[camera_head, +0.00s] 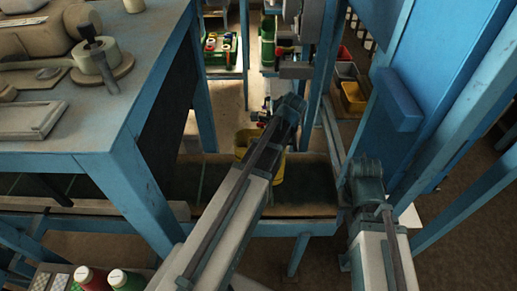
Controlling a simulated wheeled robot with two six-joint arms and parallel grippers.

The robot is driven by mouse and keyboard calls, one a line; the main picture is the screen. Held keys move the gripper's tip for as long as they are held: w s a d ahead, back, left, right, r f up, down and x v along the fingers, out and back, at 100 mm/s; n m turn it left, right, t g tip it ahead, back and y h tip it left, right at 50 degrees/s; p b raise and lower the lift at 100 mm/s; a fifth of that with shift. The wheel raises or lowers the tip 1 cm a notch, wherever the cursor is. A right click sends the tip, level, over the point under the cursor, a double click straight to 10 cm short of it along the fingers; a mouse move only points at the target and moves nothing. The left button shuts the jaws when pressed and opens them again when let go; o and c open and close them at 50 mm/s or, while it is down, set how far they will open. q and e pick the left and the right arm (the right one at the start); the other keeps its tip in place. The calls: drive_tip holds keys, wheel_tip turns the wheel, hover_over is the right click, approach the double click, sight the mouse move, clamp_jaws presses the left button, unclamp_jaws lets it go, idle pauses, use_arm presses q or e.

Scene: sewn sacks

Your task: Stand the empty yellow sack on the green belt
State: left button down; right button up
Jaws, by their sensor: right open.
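The yellow sack (242,145) is near the middle of the camera_head view, over the green belt (208,184). Its mouth opens upward and it looks upright. My left arm crosses in front and hides much of it; I cannot tell whether its base rests on the belt.
A blue-framed worktable (85,120) with tools and a tape roll fills the upper left. Blue posts and a blue panel (430,70) close in the right side. A yellow bin (354,97) stands at the back right. Red and green containers (125,280) stand at the bottom left.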

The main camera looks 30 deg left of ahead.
use_arm(q)
wheel_tip(320, 180, down, 3)
drive_tip(key=b, duration=0.3)
drive_tip(key=shift+f, duration=0.15)
drive_tip(key=c, duration=1)
unclamp_jaws()
drive_tip(key=shift+o, duration=0.2)
